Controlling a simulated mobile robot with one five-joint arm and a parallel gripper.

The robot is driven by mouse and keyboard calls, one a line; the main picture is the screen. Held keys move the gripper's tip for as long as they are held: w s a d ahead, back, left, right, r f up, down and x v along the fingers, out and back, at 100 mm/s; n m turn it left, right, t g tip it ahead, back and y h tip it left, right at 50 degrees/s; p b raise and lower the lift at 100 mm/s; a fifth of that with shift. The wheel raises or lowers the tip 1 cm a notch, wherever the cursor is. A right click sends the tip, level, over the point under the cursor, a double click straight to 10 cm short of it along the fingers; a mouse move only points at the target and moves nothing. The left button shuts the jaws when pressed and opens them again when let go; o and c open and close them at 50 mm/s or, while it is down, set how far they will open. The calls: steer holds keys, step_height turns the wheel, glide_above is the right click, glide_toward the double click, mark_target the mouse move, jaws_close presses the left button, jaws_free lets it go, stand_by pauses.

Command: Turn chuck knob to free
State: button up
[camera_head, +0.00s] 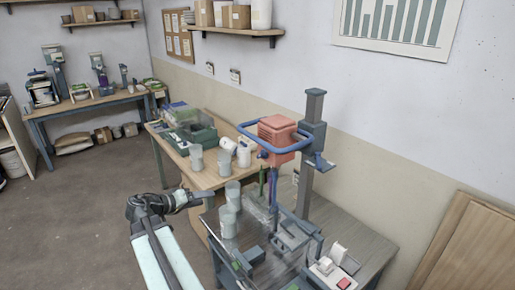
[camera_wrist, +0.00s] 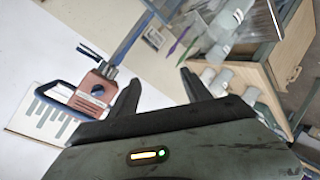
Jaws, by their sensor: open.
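The mixer's red motor head (camera_head: 277,135) with a blue loop handle (camera_head: 247,131) is mounted on a grey column (camera_head: 312,130) above the bench. In the wrist view the red head (camera_wrist: 97,90) appears tilted at the left, with a dark round knob (camera_wrist: 97,88) on its face. I cannot tell whether this is the chuck knob or how it is set. My gripper (camera_head: 203,196) is left of the mixer and lower than its head, apart from it. In the wrist view its two dark fingers (camera_wrist: 158,76) are spread with nothing between them.
Several grey cups (camera_head: 228,220) stand on the bench between my gripper and the mixer. A white box with a red button (camera_head: 344,283) sits at the bench's front. A wooden table (camera_head: 205,175) with a green case (camera_head: 190,138) is behind. Open floor (camera_head: 80,220) lies left.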

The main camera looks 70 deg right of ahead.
mark_target(259, 156)
steer(key=s+d+r+m+g+h, duration=0.1)
steer(key=s+d+r, duration=0.3)
steer(key=s+d, duration=0.1)
steer(key=s+d+r+m+g+p, duration=0.1)
steer(key=s+d+r+g, duration=0.1)
steer(key=s+d, duration=0.3)
steer(key=s+d+r+m+g+h, duration=0.1)
steer(key=s+d+r, duration=0.4)
steer(key=d, duration=0.1)
steer(key=shift+s+r+g+h, duration=0.15)
steer(key=shift+r+g+h, duration=0.15)
steer(key=shift+r, duration=0.05)
jaws_close()
